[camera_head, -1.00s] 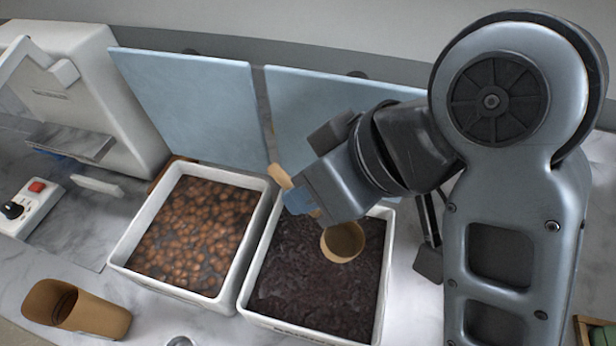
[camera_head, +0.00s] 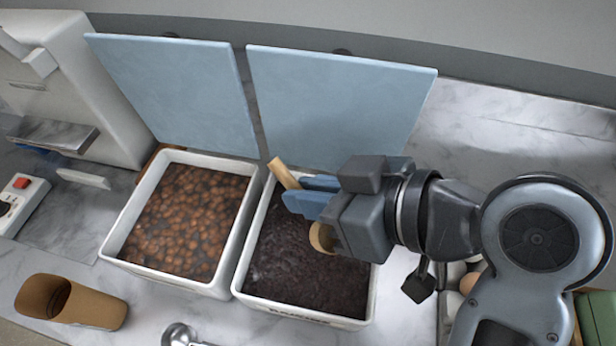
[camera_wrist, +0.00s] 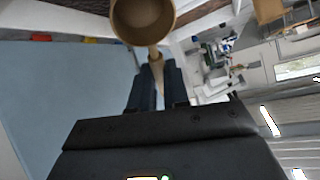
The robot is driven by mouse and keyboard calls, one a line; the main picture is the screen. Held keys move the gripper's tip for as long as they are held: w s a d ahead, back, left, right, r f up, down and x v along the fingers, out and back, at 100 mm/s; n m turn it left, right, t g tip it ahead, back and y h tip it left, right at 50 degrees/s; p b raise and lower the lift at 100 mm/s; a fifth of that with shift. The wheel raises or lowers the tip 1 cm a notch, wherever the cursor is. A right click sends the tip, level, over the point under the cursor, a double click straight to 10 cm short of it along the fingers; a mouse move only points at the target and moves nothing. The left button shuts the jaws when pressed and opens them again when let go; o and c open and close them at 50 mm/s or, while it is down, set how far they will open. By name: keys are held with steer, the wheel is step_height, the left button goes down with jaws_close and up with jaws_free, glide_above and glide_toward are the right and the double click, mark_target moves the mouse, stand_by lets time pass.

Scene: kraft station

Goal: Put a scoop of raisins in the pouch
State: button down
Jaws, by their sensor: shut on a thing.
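My gripper (camera_head: 308,196) is shut on the handle of a wooden scoop (camera_head: 283,172) above the bin of dark raisins (camera_head: 295,270). In the head view the scoop's cup is mostly hidden behind the gripper. The wrist view shows the scoop's round cup (camera_wrist: 143,18) and its handle between the fingers (camera_wrist: 155,85); I see no clear raisins in the cup. Whether the cup touches the raisins is unclear. The brown kraft pouch (camera_head: 95,309) is at the lower left on the marble counter, its open mouth at its left end.
A white bin of brown nuts (camera_head: 185,225) stands left of the raisin bin. Two blue lids (camera_head: 335,95) rise behind the bins. A metal scoop (camera_head: 180,334) lies at the front edge. Eggs (camera_head: 468,282) and a green box (camera_head: 597,315) are at right. A white machine (camera_head: 75,85) stands far left.

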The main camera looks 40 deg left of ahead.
mark_target(288, 178)
step_height(288, 178, down, 10)
steer(key=b, duration=0.4)
steer(key=shift+r+b, duration=0.25)
steer(key=shift+b, duration=0.05)
steer(key=shift+w+a+r+h+p, duration=0.1)
steer(key=shift+a+r+h+p, duration=0.4)
steer(key=shift+r, duration=1.25)
steer(key=shift+s+a+r+h+p, duration=0.1)
steer(key=shift+r+h+p, duration=0.85)
steer(key=shift+r, duration=0.8)
steer(key=shift+w+a+r+h+p, duration=0.1)
steer(key=shift+a+r+h+p, duration=0.4)
steer(key=shift+r, duration=1.25)
steer(key=shift+d+r+m+t+h+p, duration=0.15)
steer(key=shift+d+m+t+h+p, duration=0.1)
steer(key=shift+m+t+h+p, duration=0.15)
steer(key=shift+a+r+h, duration=0.2)
steer(key=shift+r+h, duration=0.05)
steer(key=shift+r, duration=0.5)
